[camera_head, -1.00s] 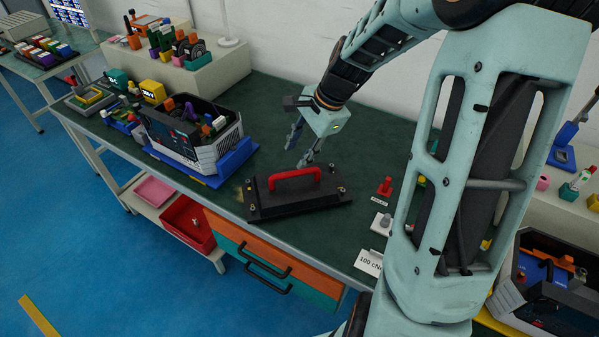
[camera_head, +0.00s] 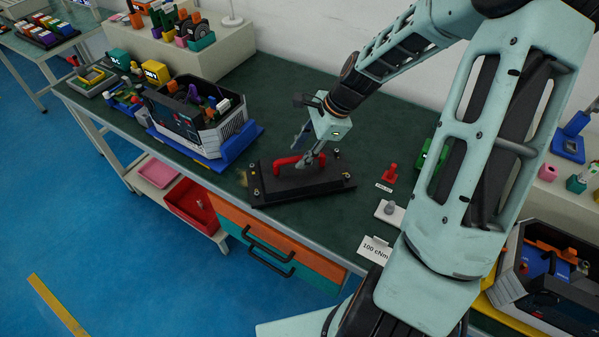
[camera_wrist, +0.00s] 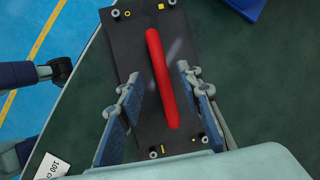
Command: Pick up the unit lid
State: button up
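The unit lid (camera_head: 270,190) is a flat black plate with a red handle (camera_head: 286,161) and small posts at its corners. It lies on the green workbench near the front edge. In the wrist view the lid (camera_wrist: 138,66) lies below my gripper, and its red handle (camera_wrist: 160,75) runs lengthwise between the fingers. My gripper (camera_head: 309,158) is low over the lid at the handle's right part. In the wrist view my gripper (camera_wrist: 158,98) is open, with a finger on each side of the handle and a visible gap to both.
An open unit (camera_head: 195,120) on a blue base stands left of the lid. A small red part (camera_head: 391,173), a grey piece on a white plate (camera_head: 389,211) and a "100 cNm" card (camera_head: 375,249) lie to the right. Another open unit (camera_head: 550,270) stands at far right.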

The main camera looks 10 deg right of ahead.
aim_at(298, 157)
jog(key=x, duration=0.4)
jog(key=shift+w+d+f, duration=0.1)
jog(key=shift+w+d, duration=0.05)
grip_shut()
